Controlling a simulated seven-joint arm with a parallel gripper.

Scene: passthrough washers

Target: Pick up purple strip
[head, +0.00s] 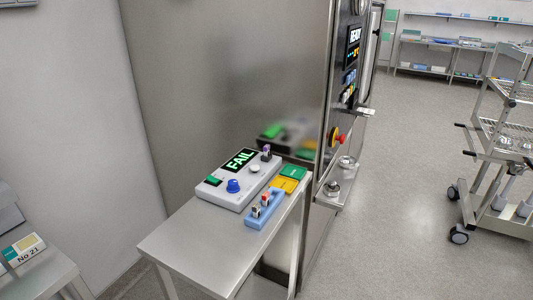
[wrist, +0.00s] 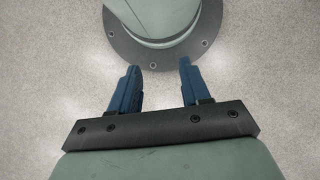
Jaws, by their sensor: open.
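A small strip with a purple top (head: 266,150) stands upright at the back right corner of the grey tester box (head: 222,196) on the steel side table. The tester's display (head: 240,160) reads FAIL in green. A light blue holder (head: 252,220) in front of the tester carries small upright strips with red and dark marks (head: 265,200). My gripper (wrist: 159,68) shows only in the wrist view. Its two blue fingers are apart with nothing between them, over bare floor. It is not in the head view, away from the strip.
Green (head: 293,172) and yellow (head: 285,185) pads lie right of the tester. A tall steel machine (head: 230,80) stands directly behind the table. The table's front left part (head: 190,240) is clear. A wheeled cart (head: 500,215) stands at the far right.

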